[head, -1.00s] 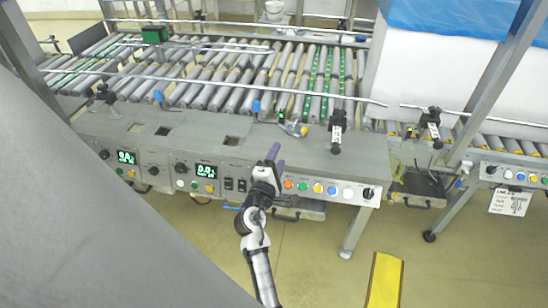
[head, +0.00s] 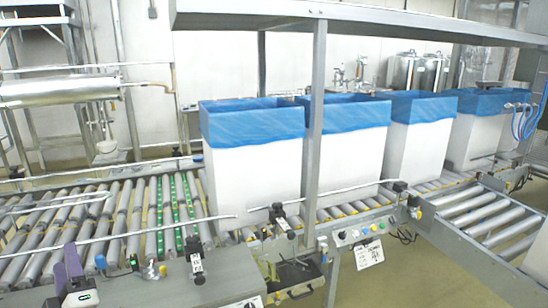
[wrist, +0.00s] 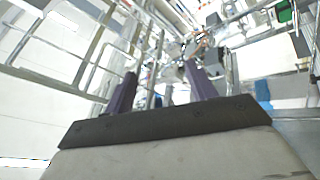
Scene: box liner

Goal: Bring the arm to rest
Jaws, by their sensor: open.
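My gripper (head: 70,265) shows at the lower left of the head view, over the near edge of the roller conveyor's panel. Its two purple fingers point up and stand apart. In the wrist view my gripper (wrist: 158,92) has its fingers spread with nothing between them. Most of my arm is below the head view's frame.
A roller conveyor (head: 100,220) lies behind my gripper. White boxes (head: 252,178) with blue liners stand in a row to the right. A steel post (head: 313,130) rises in front of them. A control panel (head: 365,232) with buttons is at right.

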